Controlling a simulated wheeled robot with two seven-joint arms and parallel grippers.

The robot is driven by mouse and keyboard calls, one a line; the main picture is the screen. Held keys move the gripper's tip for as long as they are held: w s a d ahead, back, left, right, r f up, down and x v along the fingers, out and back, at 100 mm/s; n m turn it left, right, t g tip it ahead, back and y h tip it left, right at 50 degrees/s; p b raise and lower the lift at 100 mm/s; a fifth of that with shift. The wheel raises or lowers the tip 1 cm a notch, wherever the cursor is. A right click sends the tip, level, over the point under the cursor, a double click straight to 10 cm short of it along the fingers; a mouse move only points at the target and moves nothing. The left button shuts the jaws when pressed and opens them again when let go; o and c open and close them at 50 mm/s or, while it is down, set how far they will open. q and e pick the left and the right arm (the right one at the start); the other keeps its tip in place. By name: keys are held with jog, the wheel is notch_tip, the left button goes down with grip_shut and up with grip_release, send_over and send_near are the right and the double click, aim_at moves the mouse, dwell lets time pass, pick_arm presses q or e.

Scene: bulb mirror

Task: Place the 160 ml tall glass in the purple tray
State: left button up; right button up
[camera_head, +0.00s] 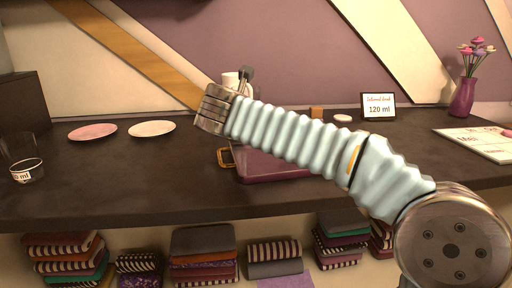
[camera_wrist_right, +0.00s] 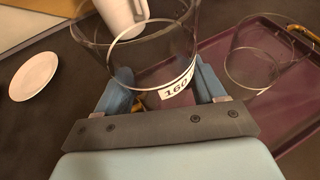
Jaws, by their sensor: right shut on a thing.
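A clear glass with a "160" label (camera_wrist_right: 176,88) is between the blue fingers of my right gripper (camera_wrist_right: 165,92), which is shut on it. In the head view my right gripper (camera_head: 243,78) points away, its wrist and arm hiding most of the held glass. The purple tray (camera_head: 285,168) lies on the counter below my arm, partly covered by it. In the wrist view the tray (camera_wrist_right: 222,48) is behind and to the right of the held glass; I cannot tell whether the glass is over it. My left gripper is not in view.
Another clear glass (camera_wrist_right: 262,62) stands on the tray. A white mug (camera_wrist_right: 122,14) is just beyond the held glass. A labelled glass (camera_head: 26,170) stands at the far left. A pink plate (camera_head: 92,132) and a white plate (camera_head: 152,128) lie left. The left front counter is clear.

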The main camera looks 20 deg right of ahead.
aim_at(254, 154)
jog(key=shift+w+d+f, duration=0.2)
jog(key=shift+d+f, duration=0.55)
jog(key=shift+f, duration=0.15)
jog(key=f, duration=0.1)
jog(key=d+f+b, duration=0.1)
jog(key=f, duration=0.1)
jog(key=shift+w+f, duration=0.1)
jog(key=shift+f, duration=0.45)
jog(key=shift+f, duration=0.1)
jog(key=o, duration=0.9)
jog(key=shift+a, duration=0.1)
jog(key=v, duration=1.2)
